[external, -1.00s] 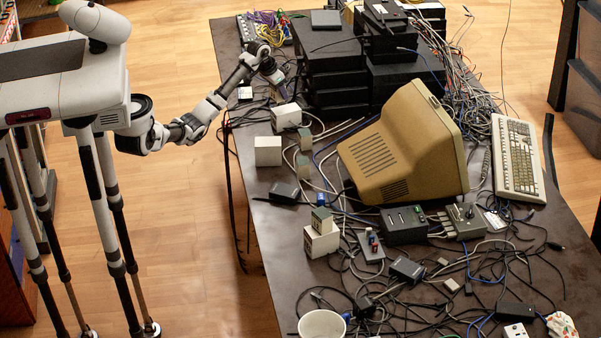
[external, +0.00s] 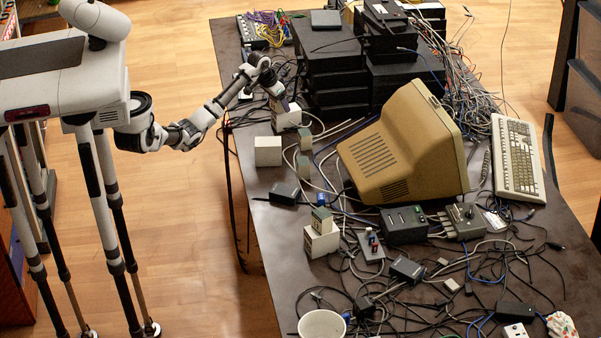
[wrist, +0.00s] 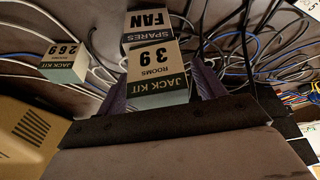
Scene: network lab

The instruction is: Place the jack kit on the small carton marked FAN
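The jack kit marked ROOMS 39 (wrist: 158,63) is a small white box with a dark green band, its print upside down in the wrist view. It sits between the two purple fingers of my gripper (wrist: 162,84), which close on its sides. The small carton marked FAN (wrist: 149,22) shows just beyond and apparently below it, partly covered by it. In the external view my gripper (external: 281,102) is right over a white carton (external: 285,121), which appears to be the FAN one. I cannot tell whether kit and carton touch.
Another jack kit, marked 269 (wrist: 64,62), stands at left in the wrist view. A white box (external: 268,151) and green-banded kits stand near the table edge. The black device stack (external: 330,70) and beige monitor (external: 400,145) are close by. Loose cables cover the table.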

